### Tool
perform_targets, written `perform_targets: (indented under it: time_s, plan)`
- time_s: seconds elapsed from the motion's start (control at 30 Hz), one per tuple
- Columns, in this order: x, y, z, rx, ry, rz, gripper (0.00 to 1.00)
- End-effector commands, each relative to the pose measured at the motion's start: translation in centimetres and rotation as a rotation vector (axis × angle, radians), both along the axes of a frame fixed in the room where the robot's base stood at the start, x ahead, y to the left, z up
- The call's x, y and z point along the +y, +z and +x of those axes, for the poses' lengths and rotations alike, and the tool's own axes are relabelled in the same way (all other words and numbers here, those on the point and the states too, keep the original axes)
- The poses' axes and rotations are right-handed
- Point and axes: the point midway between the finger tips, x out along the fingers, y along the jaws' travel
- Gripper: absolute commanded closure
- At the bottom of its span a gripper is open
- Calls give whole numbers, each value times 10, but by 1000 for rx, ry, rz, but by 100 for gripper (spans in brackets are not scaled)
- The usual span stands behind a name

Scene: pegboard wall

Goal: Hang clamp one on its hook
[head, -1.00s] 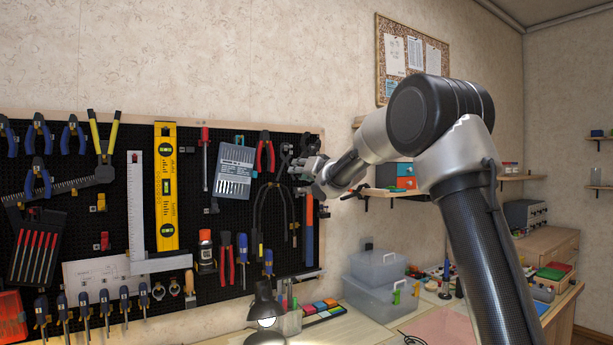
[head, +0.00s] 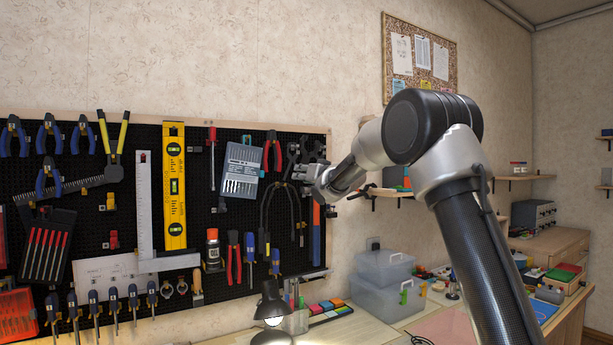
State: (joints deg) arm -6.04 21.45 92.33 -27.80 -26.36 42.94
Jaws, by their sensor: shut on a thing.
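My gripper (head: 318,178) is at the right edge of the black pegboard (head: 130,215), in front of hanging tools there. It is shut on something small. What it holds is mostly hidden by the fingers, and I cannot make out its shape; I take it to be clamp one. I cannot tell which hook belongs to clamp one.
A yellow level (head: 174,187), a steel square (head: 143,205) and pliers (head: 272,152) hang on the board. Below, a desk lamp (head: 272,303) and clear storage boxes (head: 385,270) stand on the workbench. A wall shelf (head: 388,192) is just right of my gripper.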

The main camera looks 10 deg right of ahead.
Motion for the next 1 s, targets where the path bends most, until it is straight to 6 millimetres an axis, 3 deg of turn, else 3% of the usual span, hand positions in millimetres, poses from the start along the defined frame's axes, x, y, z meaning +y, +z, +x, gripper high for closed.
perform_targets:
  time_s: [1.0]
  plan:
    - [21, -3, 65, -1, 1, -1, 100]
